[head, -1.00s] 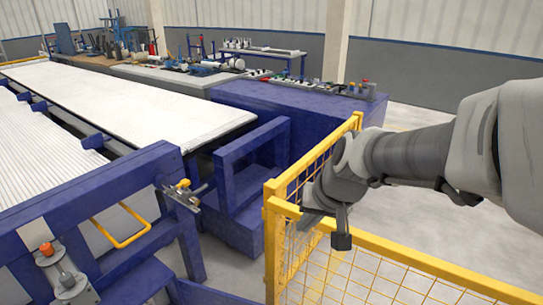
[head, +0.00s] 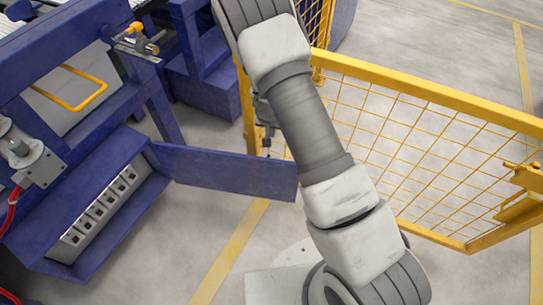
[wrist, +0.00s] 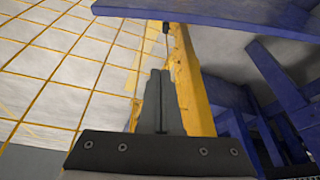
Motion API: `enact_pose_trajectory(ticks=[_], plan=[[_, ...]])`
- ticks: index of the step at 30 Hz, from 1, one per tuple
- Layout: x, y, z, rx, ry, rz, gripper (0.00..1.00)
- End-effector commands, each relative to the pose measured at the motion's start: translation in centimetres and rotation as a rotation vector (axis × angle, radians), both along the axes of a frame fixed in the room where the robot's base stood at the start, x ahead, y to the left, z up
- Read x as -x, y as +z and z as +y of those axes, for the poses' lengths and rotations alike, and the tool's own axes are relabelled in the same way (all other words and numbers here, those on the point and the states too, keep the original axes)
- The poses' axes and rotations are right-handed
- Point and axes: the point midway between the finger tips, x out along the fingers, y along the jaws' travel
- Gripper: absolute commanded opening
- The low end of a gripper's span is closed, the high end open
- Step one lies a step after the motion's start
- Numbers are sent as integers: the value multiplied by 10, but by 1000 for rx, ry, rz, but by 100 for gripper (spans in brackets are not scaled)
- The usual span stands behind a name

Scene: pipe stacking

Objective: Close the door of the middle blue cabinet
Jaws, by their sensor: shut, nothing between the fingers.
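The blue cabinet (head: 125,187) stands low at the left of the head view. Its door (head: 225,172) is wide open and sticks out to the right. Inside the cabinet is a light panel with a row of several dark square sockets. My gripper (wrist: 160,100) is shut and empty in the wrist view.
A yellow mesh fence (head: 400,140) stands behind and right of my arm, and also fills the left of the wrist view (wrist: 60,75). A blue machine frame with a yellow handle (head: 85,100) rises above the cabinet. The grey floor (head: 215,225) below the door is clear.

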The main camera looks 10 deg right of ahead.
Motion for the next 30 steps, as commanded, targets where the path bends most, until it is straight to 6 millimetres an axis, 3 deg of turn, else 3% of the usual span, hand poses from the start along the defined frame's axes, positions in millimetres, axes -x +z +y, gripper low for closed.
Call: enact_pose_trajectory(ticks=[1,11,21,30], plan=[[1,-12,-2,12,-2,3,0],[-8,-53,-8,27,-7,4,0],[-31,-123,-15,26,-7,4,0],[1,-118,-4,24,-8,3,0]])
